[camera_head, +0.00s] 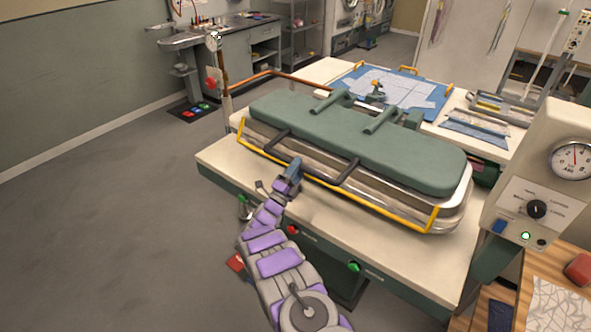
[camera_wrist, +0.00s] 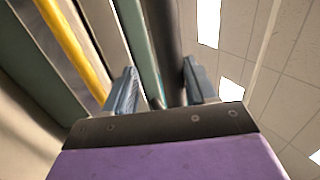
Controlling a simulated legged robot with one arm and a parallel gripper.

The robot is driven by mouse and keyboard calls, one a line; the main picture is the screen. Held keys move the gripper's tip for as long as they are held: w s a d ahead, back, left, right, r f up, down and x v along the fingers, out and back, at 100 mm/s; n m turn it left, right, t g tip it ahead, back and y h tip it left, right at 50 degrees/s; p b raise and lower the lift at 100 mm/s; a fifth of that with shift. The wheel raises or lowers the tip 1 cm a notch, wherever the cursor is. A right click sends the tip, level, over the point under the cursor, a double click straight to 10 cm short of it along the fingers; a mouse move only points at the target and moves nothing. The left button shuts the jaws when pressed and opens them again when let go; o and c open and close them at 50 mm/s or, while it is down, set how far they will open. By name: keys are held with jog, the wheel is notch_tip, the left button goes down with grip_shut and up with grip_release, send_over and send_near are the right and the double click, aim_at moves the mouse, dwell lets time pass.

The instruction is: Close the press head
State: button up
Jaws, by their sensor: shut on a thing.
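The press head (camera_head: 350,140) is a long green padded slab with metal sides, low over the press table (camera_head: 240,168). I cannot tell whether a gap remains beneath it. A dark handle bar (camera_head: 318,177) runs along its front, on arms reaching out from the head. My gripper (camera_head: 294,168) is at the left part of this handle. In the wrist view the two blue fingers of my gripper (camera_wrist: 158,88) are on either side of the dark handle bar (camera_wrist: 163,40), shut on it. The fingertip contact is partly hidden in the head view.
A yellow guard rail (camera_head: 330,193) runs around the press front. Red (camera_head: 292,229) and green (camera_head: 354,266) buttons sit on the table's front edge. A gauge panel (camera_head: 540,190) stands at the right. The floor at left is clear.

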jog(key=shift+d+r, duration=0.1)
dwell(0.4)
jog(key=shift+s+a+f, duration=0.25)
jog(key=shift+a, duration=0.05)
jog(key=p+v, duration=0.3)
jog(key=v, duration=1.3)
jog(key=shift+f, duration=0.25)
jog(key=shift+s+a, duration=0.1)
jog(key=shift+a, duration=0.05)
